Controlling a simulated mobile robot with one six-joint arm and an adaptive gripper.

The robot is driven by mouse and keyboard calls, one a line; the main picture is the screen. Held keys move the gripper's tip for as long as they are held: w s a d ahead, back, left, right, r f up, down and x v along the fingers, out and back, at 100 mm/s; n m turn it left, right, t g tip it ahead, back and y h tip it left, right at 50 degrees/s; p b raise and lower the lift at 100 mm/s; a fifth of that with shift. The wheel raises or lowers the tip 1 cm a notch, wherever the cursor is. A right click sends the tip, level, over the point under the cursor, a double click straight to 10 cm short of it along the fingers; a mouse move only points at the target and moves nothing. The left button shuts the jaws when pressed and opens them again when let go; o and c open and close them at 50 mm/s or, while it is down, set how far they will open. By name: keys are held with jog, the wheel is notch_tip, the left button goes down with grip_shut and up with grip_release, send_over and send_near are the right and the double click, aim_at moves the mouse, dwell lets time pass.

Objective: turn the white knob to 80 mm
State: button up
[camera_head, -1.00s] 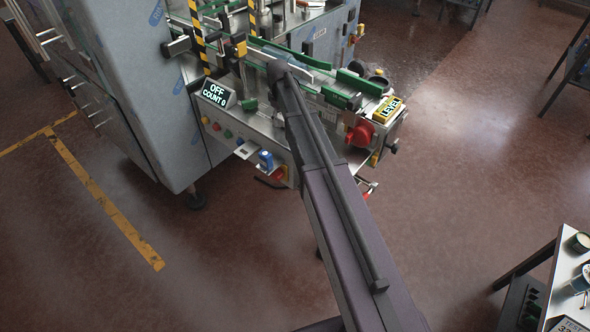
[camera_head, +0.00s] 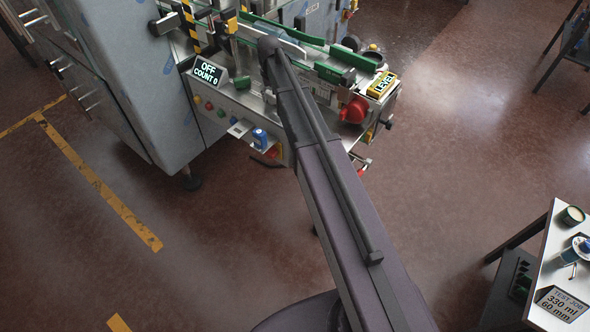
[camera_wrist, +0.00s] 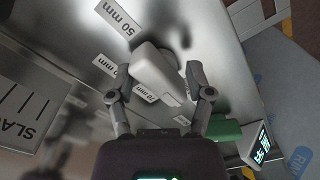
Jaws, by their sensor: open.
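In the wrist view the white knob (camera_wrist: 153,72), an elongated block, sticks out from a shiny metal panel (camera_wrist: 60,35). It lies tilted in the picture, its near end toward the lower right. My gripper (camera_wrist: 160,87) is open, with one finger on each side of the knob; I cannot tell whether either finger touches it. A 50 mm label (camera_wrist: 118,16) is above left of the knob and a 70 mm label (camera_wrist: 146,91) is just beside it. Another label (camera_wrist: 105,66) is partly hidden. No 80 mm marking is readable. In the head view my arm hides gripper and knob.
A green block (camera_wrist: 222,127) and a lit display (camera_wrist: 258,146) are close to the right finger. In the head view the machine's display (camera_head: 208,70) reads OFF, COUNT 0. A red knob (camera_head: 354,110) is right of my arm. A side table (camera_head: 540,312) carries a sign reading 330 ml, 60 mm.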

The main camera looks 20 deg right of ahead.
jog(key=m, duration=0.3)
jog(key=shift+a+m, duration=0.15)
jog(key=shift+m, duration=0.25)
jog(key=m, duration=0.4)
jog(key=shift+a, duration=0.15)
notch_tip(320, 180, up, 14)
jog(key=p, duration=1.4)
jog(key=s+f+n+b, duration=0.4)
jog(key=s+f+b, duration=0.5)
jog(key=s, duration=0.5)
jog(key=s+f+n+b, duration=0.3)
jog(key=s+f+b, duration=0.7)
jog(key=s, duration=0.5)
jog(key=shift+s+f+n, duration=0.15)
jog(key=shift+s+n, duration=0.1)
jog(key=shift+n, duration=0.15)
notch_tip(320, 180, up, 19)
jog(key=m+p, duration=0.2)
jog(key=p, duration=1.7)
send_over(271, 95)
jog(key=w, duration=0.1)
jog(key=shift+w+d, duration=0.4)
jog(key=shift+w, duration=0.1)
